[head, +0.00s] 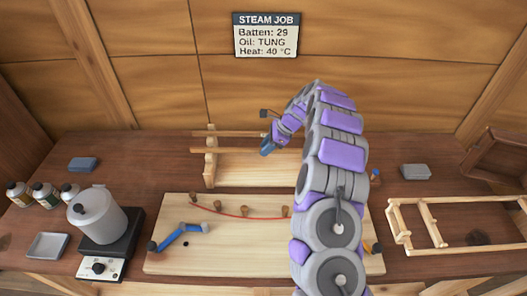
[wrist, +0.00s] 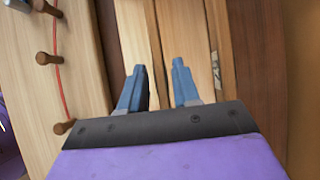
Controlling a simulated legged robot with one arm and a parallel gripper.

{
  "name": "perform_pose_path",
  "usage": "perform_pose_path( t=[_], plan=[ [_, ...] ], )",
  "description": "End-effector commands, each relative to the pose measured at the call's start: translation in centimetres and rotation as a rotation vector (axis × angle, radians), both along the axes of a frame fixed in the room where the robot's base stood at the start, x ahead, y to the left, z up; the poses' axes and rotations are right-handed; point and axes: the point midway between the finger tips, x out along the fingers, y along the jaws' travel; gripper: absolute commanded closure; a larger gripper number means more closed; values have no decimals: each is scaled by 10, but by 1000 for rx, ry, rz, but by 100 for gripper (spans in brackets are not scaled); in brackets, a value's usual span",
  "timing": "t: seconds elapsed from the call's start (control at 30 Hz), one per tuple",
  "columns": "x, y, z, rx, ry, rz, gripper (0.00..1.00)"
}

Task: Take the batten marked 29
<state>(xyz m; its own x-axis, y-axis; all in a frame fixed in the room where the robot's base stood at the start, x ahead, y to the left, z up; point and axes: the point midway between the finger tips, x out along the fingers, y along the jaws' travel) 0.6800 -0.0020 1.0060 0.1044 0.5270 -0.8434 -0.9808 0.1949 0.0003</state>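A wooden rack (head: 210,160) stands at the back middle of the bench. Two thin battens lie across it, a rear batten (head: 228,133) and a front batten (head: 228,150). No number is readable on either, so I cannot tell which is 29. My gripper (head: 267,147) is over the rack, near the battens; my arm hides their right part. In the wrist view my gripper (wrist: 160,67) has its two blue fingers apart, with pale wood behind the gap. I see nothing held, and contact with a batten cannot be told.
A sign (head: 266,35) reads batten 29, oil TUNG, heat 40 °C. A board (head: 240,262) with pegs, a red line (head: 235,214) and a blue hinged piece (head: 177,236) lies in front. A pot (head: 98,215) on a heater, bottles (head: 42,194) and a wooden frame (head: 432,238) flank it.

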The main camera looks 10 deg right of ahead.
Motion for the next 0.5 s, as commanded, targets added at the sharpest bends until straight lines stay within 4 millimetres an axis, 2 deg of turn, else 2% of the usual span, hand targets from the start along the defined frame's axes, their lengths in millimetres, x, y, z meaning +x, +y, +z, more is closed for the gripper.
perform_pose_path(
  t=[0.03,0.3,0.5],
  plan=[
    [0,-1,0,0,0,-1,74],
    [0,1,0,-2,0,0,100],
    [0,3,0,-3,1,0,100]
  ],
)
